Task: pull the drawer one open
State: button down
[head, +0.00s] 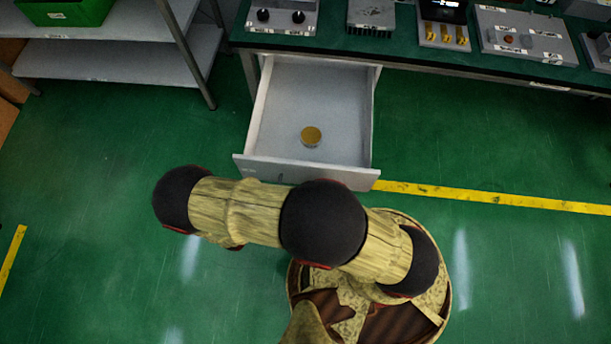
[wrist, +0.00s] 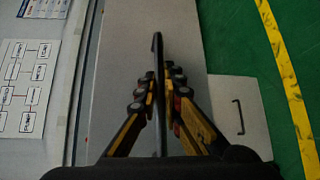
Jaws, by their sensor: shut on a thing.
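The drawer (head: 267,161) under the workbench is pulled well out, and its inside shows in the head view. A round brass-coloured object (head: 311,136) lies in it. In the wrist view the drawer's front panel (wrist: 182,45) is pale grey with a dark bar handle (wrist: 157,50). My gripper (wrist: 158,88) has its yellow and black fingers on both sides of this handle, shut on it. In the head view my arm hides the gripper and the handle.
The green workbench (head: 410,55) carries several devices along the back. A grey shelf (head: 120,55) with a green bin (head: 65,10) stands at the left. A second handle (wrist: 238,117) shows on a lower panel. Green floor lies clear on both sides, with yellow lines.

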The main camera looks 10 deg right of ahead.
dwell(0.3)
jog(key=c, duration=2)
grip_release()
jog(key=shift+o, duration=0.4)
jog(key=shift+a, duration=0.15)
jog(key=v, duration=1.2)
